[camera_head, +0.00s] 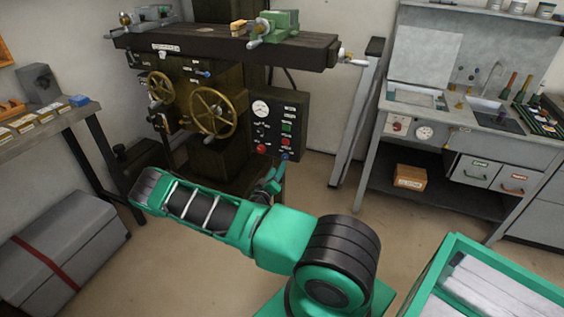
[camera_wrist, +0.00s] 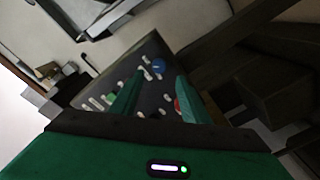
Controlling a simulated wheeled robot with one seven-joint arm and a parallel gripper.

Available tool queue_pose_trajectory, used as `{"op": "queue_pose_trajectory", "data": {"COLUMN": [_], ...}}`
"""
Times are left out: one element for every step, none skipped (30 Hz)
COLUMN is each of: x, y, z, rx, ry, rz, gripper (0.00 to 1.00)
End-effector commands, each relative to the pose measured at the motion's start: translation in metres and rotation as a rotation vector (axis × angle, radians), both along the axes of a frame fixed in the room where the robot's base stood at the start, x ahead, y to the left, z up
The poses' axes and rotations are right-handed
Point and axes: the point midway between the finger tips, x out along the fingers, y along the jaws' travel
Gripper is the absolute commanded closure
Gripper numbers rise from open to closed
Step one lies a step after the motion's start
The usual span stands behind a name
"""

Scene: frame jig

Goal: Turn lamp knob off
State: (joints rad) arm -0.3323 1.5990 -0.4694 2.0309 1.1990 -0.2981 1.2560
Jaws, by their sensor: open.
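The black control panel (camera_head: 268,137) hangs on the front of the milling machine, with a white gauge, red and green buttons and small labels too small to read. A blue knob (camera_head: 284,156) shows at its lower edge. My gripper (camera_head: 274,175) is just below and in front of that edge. In the wrist view the open green fingers of my gripper (camera_wrist: 159,77) point at the panel (camera_wrist: 157,46), with the blue knob (camera_wrist: 158,66) showing between and just past their tips. I see no contact. Which control is the lamp knob, and its setting, I cannot tell.
Brass handwheels (camera_head: 211,113) stand left of the panel. The machine's dark table (camera_head: 215,40) overhangs it. A grey workbench (camera_head: 455,140) is at right, a green-rimmed crate (camera_head: 440,262) at front right, and a grey chest (camera_head: 62,245) at left. Floor is clear between panel and bench.

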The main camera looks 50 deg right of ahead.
Motion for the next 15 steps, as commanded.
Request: {"op": "queue_pose_trajectory", "data": {"x": [0.004, 0.006, 0.009, 0.012, 0.014, 0.016, 0.019, 0.021, 0.023, 0.025, 0.026, 0.028, 0.029, 0.030, 0.031], "y": [-0.009, -0.015, -0.021, -0.026, -0.031, -0.037, -0.041, -0.045, -0.051, -0.054, -0.057, -0.060, -0.063, -0.065, -0.067], "z": [0.000, 0.000, 0.000, 0.001, 0.000, 0.000, 0.000, 0.000, 0.000, 0.000, 0.000, 0.000, 0.000, 0.000, 0.000], "rx": [0.000, 0.000, 0.000, -0.001, 0.000, 0.001, 0.001, -0.001, 0.000, 0.000, 0.001, 0.001, 0.001, 0.000, 0.000], "ry": [-0.002, -0.002, -0.002, -0.002, -0.002, -0.002, -0.002, -0.002, -0.001, -0.001, -0.001, -0.001, -0.001, -0.001, -0.001], "rz": [-0.004, -0.004, -0.003, -0.002, -0.004, -0.003, -0.001, -0.001, -0.002, -0.003, -0.002, -0.002, -0.002, -0.001, -0.001], "gripper": [0.58, 0.58, 0.58, 0.58, 0.58, 0.58, 0.58, 0.58, 0.58, 0.58, 0.58, 0.58, 0.58, 0.58, 0.58]}}
